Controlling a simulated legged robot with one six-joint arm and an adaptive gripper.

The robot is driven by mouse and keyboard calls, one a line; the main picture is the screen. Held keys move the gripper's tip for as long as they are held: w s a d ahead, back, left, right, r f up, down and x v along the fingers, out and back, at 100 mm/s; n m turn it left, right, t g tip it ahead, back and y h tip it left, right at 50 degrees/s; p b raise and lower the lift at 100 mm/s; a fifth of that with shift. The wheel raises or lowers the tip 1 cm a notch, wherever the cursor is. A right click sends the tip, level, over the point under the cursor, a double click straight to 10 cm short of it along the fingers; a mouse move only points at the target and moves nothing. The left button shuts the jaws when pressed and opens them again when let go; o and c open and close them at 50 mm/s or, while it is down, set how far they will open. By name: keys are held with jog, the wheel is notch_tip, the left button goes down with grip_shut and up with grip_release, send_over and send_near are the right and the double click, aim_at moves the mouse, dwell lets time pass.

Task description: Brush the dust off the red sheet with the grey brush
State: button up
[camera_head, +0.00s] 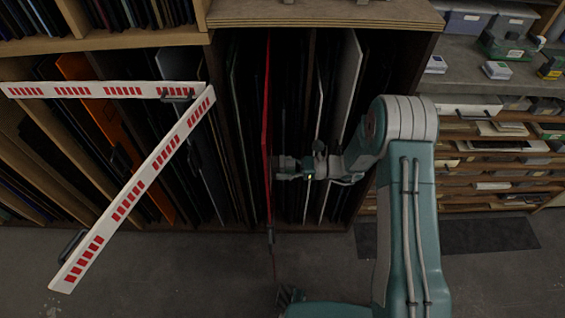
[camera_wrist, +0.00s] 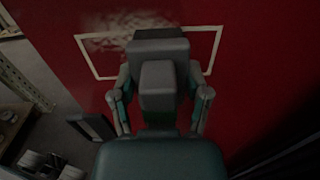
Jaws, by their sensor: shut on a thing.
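The red sheet (camera_head: 266,135) stands upright and nearly edge-on in a slot of the rack. In the wrist view the red sheet (camera_wrist: 262,75) fills most of the picture. A white outlined rectangle is on it, with a pale dust smear (camera_wrist: 108,40) along its upper left part. My gripper (camera_head: 303,168) is right of the sheet in the head view. Whether the brush touches the sheet is hidden.
Dark and pale panels (camera_head: 346,80) stand in the rack right of the red sheet. A white folding barrier with red marks (camera_head: 135,185) is at the left. An orange panel (camera_head: 95,110) stands behind it. Drawers (camera_head: 490,150) are at the right. Grey floor (camera_head: 170,270) is open in front.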

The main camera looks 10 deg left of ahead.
jog(key=shift+s+d+r, duration=0.8)
jog(key=shift+s+r, duration=0.15)
jog(key=shift+s, duration=2.45)
jog(key=w+a, duration=0.2)
jog(key=w, duration=0.9)
jog(key=shift+w+a, duration=0.4)
jog(key=v, duration=0.6)
jog(key=v, duration=0.3)
